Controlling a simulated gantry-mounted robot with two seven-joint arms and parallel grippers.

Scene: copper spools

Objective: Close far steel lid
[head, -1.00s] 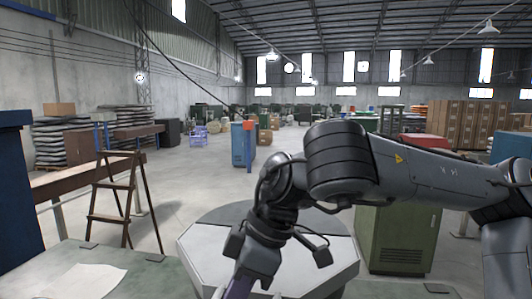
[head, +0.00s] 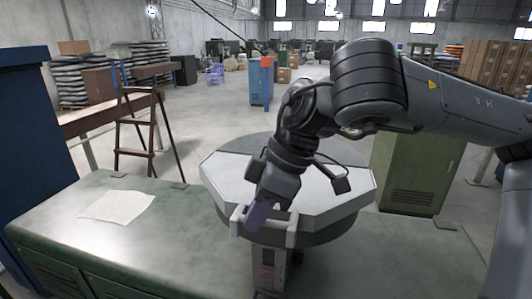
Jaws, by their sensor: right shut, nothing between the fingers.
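A round grey drum-like unit (head: 345,225) stands on the green bench, with a pale steel lid (head: 318,188) lying about flat across its near part. A darker grey section (head: 253,145) shows at its far side, partly hidden by my arm. A pale bracket-like handle (head: 291,232) is at the near edge. My right gripper (head: 258,217) points down at this handle, its purple fingers shut and empty. I cannot tell whether they touch the handle. My left gripper is not in view.
The green bench (head: 190,235) is mostly clear, with a paper sheet (head: 118,205) on its left. A tall blue cabinet (head: 30,130) is at the left edge. A brown stepladder (head: 138,130) stands behind the bench, and a green cabinet (head: 415,175) stands behind right.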

